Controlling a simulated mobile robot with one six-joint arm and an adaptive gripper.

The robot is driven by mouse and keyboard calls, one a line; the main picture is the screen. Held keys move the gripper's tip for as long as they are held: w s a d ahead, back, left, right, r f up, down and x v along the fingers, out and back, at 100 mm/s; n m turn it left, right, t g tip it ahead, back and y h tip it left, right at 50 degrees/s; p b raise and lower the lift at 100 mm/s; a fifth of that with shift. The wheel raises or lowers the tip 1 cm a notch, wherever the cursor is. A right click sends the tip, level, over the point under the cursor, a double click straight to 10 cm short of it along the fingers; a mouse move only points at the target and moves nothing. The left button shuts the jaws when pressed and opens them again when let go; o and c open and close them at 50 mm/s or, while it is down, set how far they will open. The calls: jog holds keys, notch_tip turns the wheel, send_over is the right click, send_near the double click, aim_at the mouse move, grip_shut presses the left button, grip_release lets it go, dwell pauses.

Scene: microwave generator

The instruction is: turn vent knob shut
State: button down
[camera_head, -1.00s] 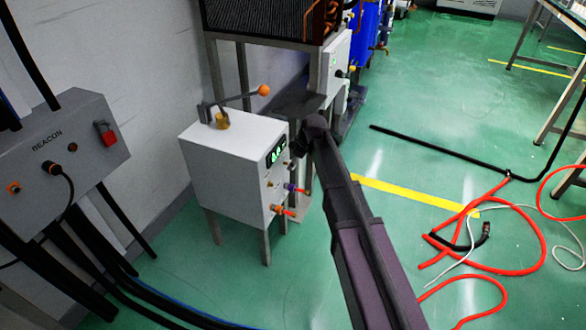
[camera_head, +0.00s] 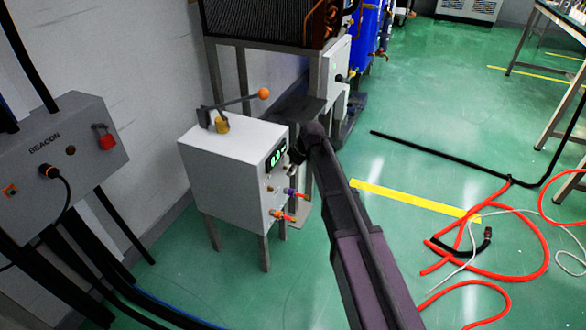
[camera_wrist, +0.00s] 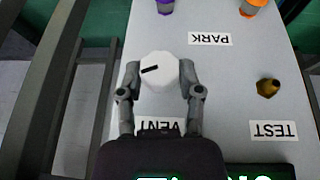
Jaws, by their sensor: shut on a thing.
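The vent knob (camera_wrist: 160,72) is a white, faceted round knob with a dark pointer line, seen in the wrist view above the label VENT on the light panel (camera_wrist: 228,70). The pointer lies toward the left, slightly tilted. My gripper (camera_wrist: 160,80) has one finger on each side of the knob and is shut on it. In the head view my gripper is at the right face of the white box (camera_head: 225,165), below its green display (camera_head: 277,153). My arm hides the knob there.
A brass fitting (camera_wrist: 268,87) sits above the TEST label, right of the knob. Purple (camera_wrist: 165,6) and orange (camera_wrist: 252,7) fittings are at the panel's far edge. A lever with an orange ball (camera_head: 264,94) is on the box. Red hoses (camera_head: 490,265) lie on the floor at right.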

jog(key=g, duration=0.2)
jog(key=shift+w+m+g+y, duration=0.25)
jog(key=shift+m+g+y, duration=0.05)
jog(key=shift+y, duration=0.1)
jog(key=shift+f+g+b, duration=0.1)
jog(key=shift+g+b, duration=0.3)
jog(key=shift+g, duration=0.2)
jog(key=shift+s+y, duration=0.1)
jog(key=shift+y, duration=0.3)
jog(key=shift+c, duration=1.3)
grip_release()
jog(key=shift+s, duration=0.1)
